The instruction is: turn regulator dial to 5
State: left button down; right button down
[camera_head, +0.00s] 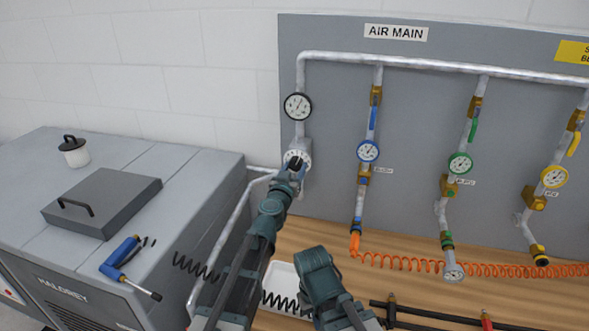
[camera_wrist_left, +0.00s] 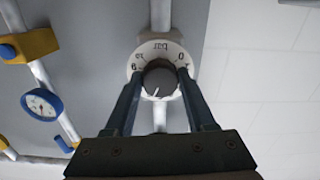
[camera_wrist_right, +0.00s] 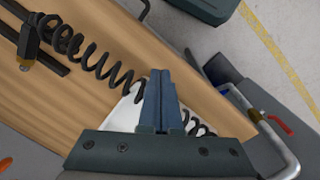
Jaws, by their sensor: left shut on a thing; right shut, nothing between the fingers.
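The regulator dial is a dark round knob (camera_wrist_left: 160,79) on a white scale plate (camera_wrist_left: 137,62) marked "bar", on the pipe at the left of the grey panel. My left gripper (camera_wrist_left: 157,88) has its fingers on both sides of the knob and is shut on it. A white pointer line on the knob points down in the left wrist view, which shows the scale upside down. In the head view the left gripper (camera_head: 295,172) covers part of the scale plate (camera_head: 297,155). My right gripper (camera_wrist_right: 160,100) is shut and empty, above the wooden bench.
A black-rimmed gauge (camera_head: 298,106) sits above the regulator. Blue (camera_head: 368,150), green (camera_head: 460,163) and yellow (camera_head: 554,177) gauge lines stand to the right. A white tray (camera_head: 284,276) and black coiled hose (camera_wrist_right: 90,60) lie near my right gripper. The grey compressor (camera_head: 190,165) stands left.

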pick_arm(q)
jog(key=n, duration=0.4)
jog(key=shift+n, duration=0.4)
jog(key=shift+c, duration=1.2)
grip_release()
jog(key=shift+s, duration=0.15)
